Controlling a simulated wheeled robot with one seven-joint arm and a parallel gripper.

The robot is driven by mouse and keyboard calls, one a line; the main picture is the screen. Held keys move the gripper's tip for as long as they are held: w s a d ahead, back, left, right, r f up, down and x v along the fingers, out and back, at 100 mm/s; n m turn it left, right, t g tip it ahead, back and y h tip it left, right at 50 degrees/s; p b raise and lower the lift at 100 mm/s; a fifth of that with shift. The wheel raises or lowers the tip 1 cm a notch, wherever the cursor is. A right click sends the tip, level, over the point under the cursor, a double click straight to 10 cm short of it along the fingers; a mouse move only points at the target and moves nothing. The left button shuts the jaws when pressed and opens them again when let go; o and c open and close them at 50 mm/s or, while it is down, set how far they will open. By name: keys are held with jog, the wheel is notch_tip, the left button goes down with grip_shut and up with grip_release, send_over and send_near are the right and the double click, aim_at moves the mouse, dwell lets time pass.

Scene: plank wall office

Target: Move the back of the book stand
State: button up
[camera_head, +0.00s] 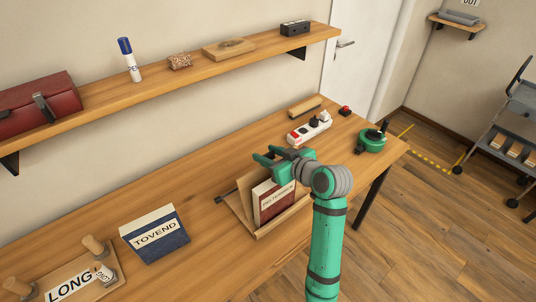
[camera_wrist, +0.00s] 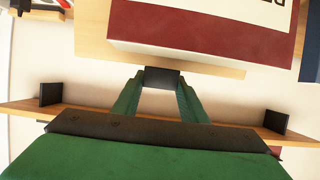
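The wooden book stand (camera_head: 245,217) stands on the table with a red book (camera_head: 275,203) leaning on its back. In the wrist view the red book (camera_wrist: 200,45) fills the top, and the pale wooden edge of the stand's back (camera_wrist: 215,68) shows below it. My gripper (camera_head: 264,153) is above and behind the book. Its two green fingers are apart. In the wrist view a dark block (camera_wrist: 161,78) appears between my fingertips, at the edge of the stand's back. I cannot tell whether the fingers touch it. A dark bar (camera_head: 226,196) sticks out at the stand's left.
A blue book (camera_head: 155,234) and a LONG board with pegs (camera_head: 108,287) are to the left. A power strip (camera_head: 310,130) and a green round device (camera_head: 370,142) are to the right. The wall shelf (camera_head: 160,87) runs above the table.

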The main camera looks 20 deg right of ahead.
grip_shut()
jog(key=shift+w+a+f+g, duration=0.1)
jog(key=shift+w+a+g, duration=0.1)
jog(key=shift+w+g, duration=0.15)
jog(key=w+a+f+g, duration=0.2)
jog(key=w+f, duration=0.2)
jog(key=w, duration=0.3)
jog(key=shift+w+a+h, duration=0.3)
jog(key=shift+h, duration=0.1)
jog(key=o, duration=0.7)
grip_release()
jog(key=shift+o, duration=0.2)
jog(key=shift+r, duration=0.1)
